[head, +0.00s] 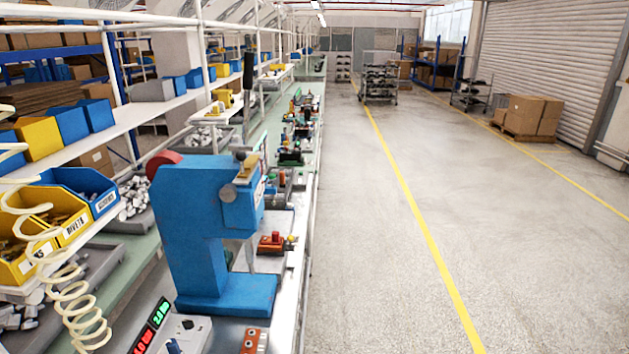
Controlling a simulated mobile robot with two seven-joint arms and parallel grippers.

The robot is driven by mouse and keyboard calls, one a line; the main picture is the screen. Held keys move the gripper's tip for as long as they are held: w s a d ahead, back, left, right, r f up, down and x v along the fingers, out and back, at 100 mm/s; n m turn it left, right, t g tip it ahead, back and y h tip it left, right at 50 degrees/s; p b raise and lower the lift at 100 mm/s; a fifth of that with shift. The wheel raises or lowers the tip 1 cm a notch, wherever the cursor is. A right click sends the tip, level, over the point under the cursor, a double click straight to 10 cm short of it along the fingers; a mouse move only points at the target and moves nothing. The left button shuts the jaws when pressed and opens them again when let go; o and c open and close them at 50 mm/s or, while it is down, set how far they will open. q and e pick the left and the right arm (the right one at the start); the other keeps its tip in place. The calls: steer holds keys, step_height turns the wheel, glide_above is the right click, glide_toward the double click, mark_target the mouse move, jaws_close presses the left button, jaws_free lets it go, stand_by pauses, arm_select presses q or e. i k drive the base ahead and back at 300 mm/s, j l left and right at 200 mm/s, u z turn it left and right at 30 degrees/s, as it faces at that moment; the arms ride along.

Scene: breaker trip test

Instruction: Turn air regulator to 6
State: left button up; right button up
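I cannot make out an air regulator with certainty. At the bottom of the head view, a pale control box (196,330) with dark and blue knobs is cut off by the lower edge. Beside it stands a black readout (150,329) with red and green lit digits, seen at a steep angle and hard to read. A cream coiled hose (75,297) hangs at the lower left. Neither of my grippers is in view.
A blue bench press (198,225) stands on the long workbench. Yellow bins (63,222) and blue bins (90,185) line the shelf on the left. A red fixture (271,243) sits behind the press.

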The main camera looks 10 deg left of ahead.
mark_target(187, 325)
steer(key=u, duration=1.3)
